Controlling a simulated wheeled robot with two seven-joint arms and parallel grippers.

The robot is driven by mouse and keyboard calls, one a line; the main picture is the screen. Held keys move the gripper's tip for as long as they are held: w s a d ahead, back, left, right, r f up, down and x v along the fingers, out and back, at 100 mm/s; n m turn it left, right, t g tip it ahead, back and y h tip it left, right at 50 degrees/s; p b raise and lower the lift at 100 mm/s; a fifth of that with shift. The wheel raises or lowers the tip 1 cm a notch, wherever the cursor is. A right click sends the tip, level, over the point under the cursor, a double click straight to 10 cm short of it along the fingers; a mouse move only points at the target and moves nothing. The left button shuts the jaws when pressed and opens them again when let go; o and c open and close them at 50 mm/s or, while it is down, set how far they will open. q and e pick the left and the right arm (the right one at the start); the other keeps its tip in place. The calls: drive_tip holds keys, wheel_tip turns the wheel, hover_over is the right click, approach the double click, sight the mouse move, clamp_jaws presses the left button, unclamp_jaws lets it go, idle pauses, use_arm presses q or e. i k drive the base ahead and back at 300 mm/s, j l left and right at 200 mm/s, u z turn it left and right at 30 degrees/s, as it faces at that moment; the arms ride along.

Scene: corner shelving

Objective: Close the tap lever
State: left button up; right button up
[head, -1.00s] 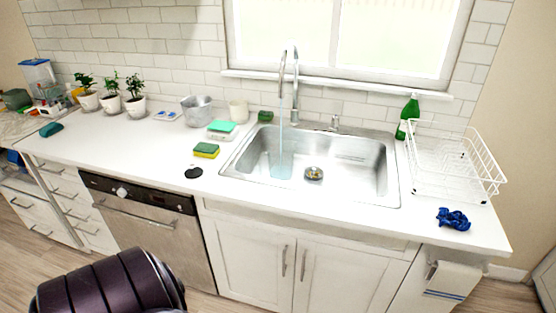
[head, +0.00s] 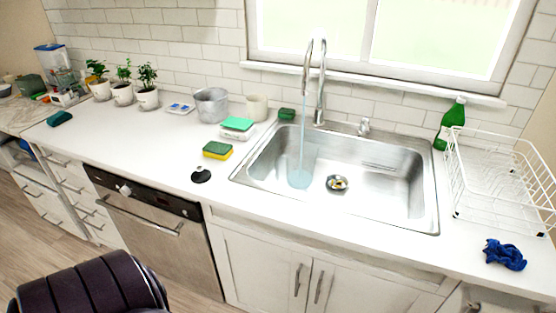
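The tall metal tap (head: 320,85) stands behind the sink (head: 433,215). A stream of water (head: 302,140) runs from its spout down into the left part of the basin. A small metal fitting (head: 364,127), which looks like the tap lever, stands on the sink's back rim to the right of the tap. Neither of my grippers is in view. Only a dark rounded part of mine shows at the bottom left.
A green bottle (head: 450,122) and a white dish rack (head: 492,180) stand right of the sink. A blue cloth (head: 505,254) lies in front of the rack. Sponges (head: 217,150), a black stopper (head: 201,174) and a metal pot (head: 211,105) are left.

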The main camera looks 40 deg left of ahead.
sight(366, 120)
drive_tip(key=i+j+u, duration=0.3)
drive_tip(key=i+u, duration=0.15)
drive_tip(key=i+j+u, duration=0.1)
drive_tip(key=i+u, duration=0.35)
drive_tip(key=i, duration=0.15)
